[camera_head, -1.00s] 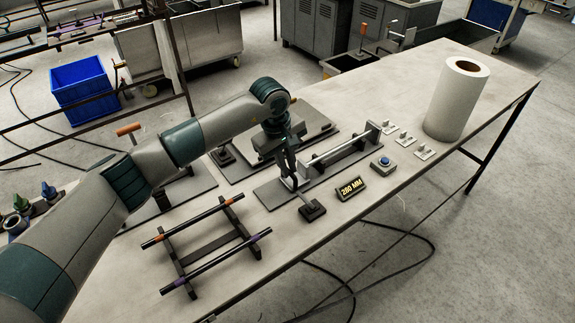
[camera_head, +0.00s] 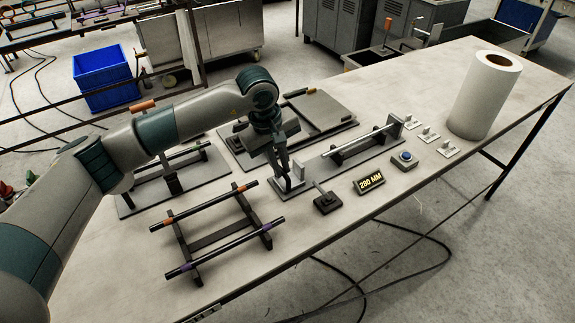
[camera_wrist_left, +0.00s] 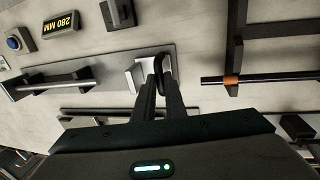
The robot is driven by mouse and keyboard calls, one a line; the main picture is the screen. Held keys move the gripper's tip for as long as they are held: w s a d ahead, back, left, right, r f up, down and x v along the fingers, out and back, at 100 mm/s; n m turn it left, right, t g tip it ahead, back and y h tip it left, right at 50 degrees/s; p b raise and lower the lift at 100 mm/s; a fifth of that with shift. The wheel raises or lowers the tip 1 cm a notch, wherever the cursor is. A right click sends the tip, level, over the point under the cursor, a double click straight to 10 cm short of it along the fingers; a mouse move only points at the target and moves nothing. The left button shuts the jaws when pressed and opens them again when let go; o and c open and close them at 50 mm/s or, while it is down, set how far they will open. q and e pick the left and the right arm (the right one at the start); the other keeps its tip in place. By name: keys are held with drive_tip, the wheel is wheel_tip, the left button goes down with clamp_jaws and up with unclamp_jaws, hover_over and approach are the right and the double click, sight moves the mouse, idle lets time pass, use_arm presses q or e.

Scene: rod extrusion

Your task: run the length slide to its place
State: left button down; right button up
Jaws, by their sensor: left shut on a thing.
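The length slide (camera_wrist_left: 141,73) is a small pale metal block with a dark upright part. It sits at the near-left end of the dark gauge base (camera_head: 322,165), and in the wrist view it is at the fingertips. My left gripper (camera_head: 287,184) points down and is shut on its upright part. The fingertips (camera_wrist_left: 159,68) partly cover the slide. A metal bar (camera_head: 362,146) runs along the base toward an end plate (camera_head: 396,128), with a gap between the bar and the slide. The display (camera_head: 369,183) reads 280 MM. My right gripper is not in view.
A rack with two dark rods (camera_head: 210,235) stands left of the slide. A small lever box (camera_head: 327,202) and a blue button (camera_head: 405,157) lie in front of the base. Several small clips (camera_head: 429,134) and a white roll (camera_head: 484,95) are to the right. Another fixture (camera_head: 318,120) lies behind.

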use_arm(q)
drive_tip(key=shift+a, duration=0.15)
drive_tip(key=c, duration=1.8)
unclamp_jaws()
drive_tip(key=shift+s, duration=0.1)
drive_tip(key=shift+s+a, duration=0.1)
drive_tip(key=shift+a, duration=0.05)
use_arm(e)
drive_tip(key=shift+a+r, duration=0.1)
use_arm(q)
drive_tip(key=shift+r, duration=0.1)
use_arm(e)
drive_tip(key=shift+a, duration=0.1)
